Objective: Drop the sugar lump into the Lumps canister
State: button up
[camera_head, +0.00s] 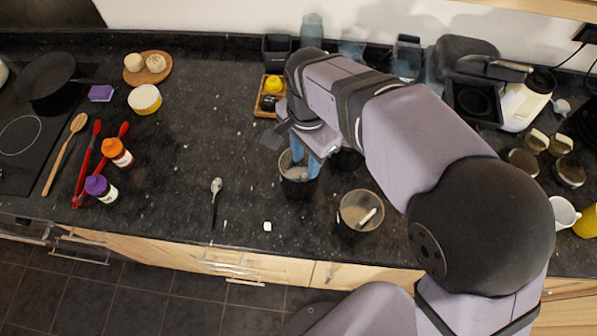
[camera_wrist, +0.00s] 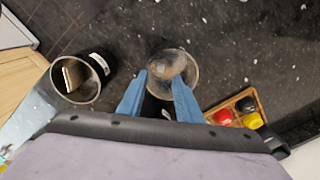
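A small white cube, which looks like the sugar lump (camera_head: 267,226), lies on the dark counter near its front edge. My gripper (camera_head: 305,172) points down over a round canister (camera_head: 284,172). In the wrist view my gripper (camera_wrist: 161,74) has its two blue fingers apart, with no lump seen between them. They overlap this canister (camera_wrist: 193,63), which has brownish contents; whether they touch it is unclear. A second canister (camera_head: 345,203) with a pale object inside stands to the right; it also shows in the wrist view (camera_wrist: 98,62). I cannot read their labels.
A spoon (camera_head: 215,190) lies left of the lump. A wooden tray (camera_head: 259,106) with small coloured items stands behind the gripper. Bottles (camera_head: 117,152), red tongs (camera_head: 86,165) and a pan (camera_head: 46,78) are at left. Jars and appliances crowd the right. The counter's middle left is clear.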

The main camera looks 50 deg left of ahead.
jog(key=shift+r, duration=0.1)
notch_tip(320, 180, up, 7)
jog(key=b, duration=0.2)
dwell(0.5)
jog(key=shift+r, duration=0.1)
dwell(0.4)
jog(key=w+d+f, duration=0.2)
jog(key=w+d, duration=0.6)
jog(key=d, duration=0.2)
jog(key=w+d+f, duration=0.3)
jog(key=w+d, duration=0.4)
jog(key=d, duration=0.4)
jog(key=s+d+f, duration=0.3)
jog(key=d, duration=0.8)
jog(key=s+d+f, duration=0.3)
jog(key=d+f, duration=0.1)
jog(key=d, duration=0.7)
jog(key=shift+d, duration=0.3)
